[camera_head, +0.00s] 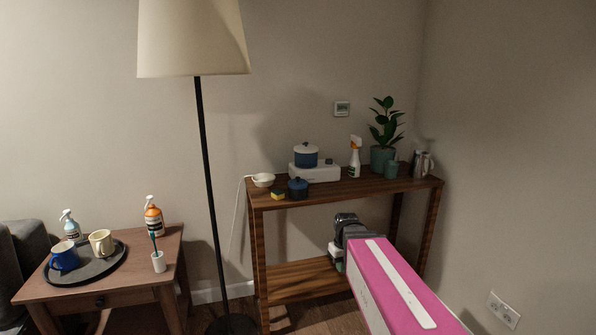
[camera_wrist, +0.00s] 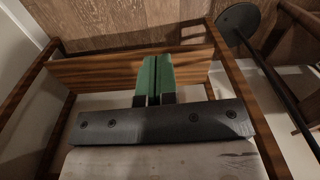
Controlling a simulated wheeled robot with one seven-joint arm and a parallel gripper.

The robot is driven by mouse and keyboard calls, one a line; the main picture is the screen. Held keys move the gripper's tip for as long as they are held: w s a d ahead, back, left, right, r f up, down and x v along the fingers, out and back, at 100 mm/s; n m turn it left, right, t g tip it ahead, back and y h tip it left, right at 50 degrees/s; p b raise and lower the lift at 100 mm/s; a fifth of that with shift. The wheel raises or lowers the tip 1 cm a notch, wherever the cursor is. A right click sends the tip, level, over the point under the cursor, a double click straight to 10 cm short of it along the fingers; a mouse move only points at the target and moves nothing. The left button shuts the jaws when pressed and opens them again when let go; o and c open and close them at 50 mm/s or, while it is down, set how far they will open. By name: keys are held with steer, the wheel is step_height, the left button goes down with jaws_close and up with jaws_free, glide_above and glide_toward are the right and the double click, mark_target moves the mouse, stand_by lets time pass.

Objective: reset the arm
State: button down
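My pink arm (camera_head: 395,285) reaches in from the bottom right in the head view. My gripper (camera_head: 338,266) is at its far end, pointing down near the opening of the wooden console table (camera_head: 340,190), above its lower shelf (camera_head: 300,277). In the wrist view, the two green fingers of my gripper (camera_wrist: 154,72) are side by side with only a thin dark line between them. It is shut, and nothing shows between the fingers. The lower shelf (camera_wrist: 90,72) lies beyond the fingertips. The head view shows the gripper only partly.
The console top carries a blue pot (camera_head: 306,156), a spray bottle (camera_head: 355,160), a plant (camera_head: 385,130) and smaller items. A floor lamp (camera_head: 207,170) stands left of it; its base shows in the wrist view (camera_wrist: 240,20). A side table (camera_head: 110,285) with a mug tray is farther left.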

steer(key=s+d+f+m, duration=0.3)
steer(key=s+f+m, duration=0.1)
steer(key=s+f, duration=0.2)
steer(key=shift+s+d+f, duration=0.25)
steer(key=shift+s+d, duration=0.05)
stand_by(0.5)
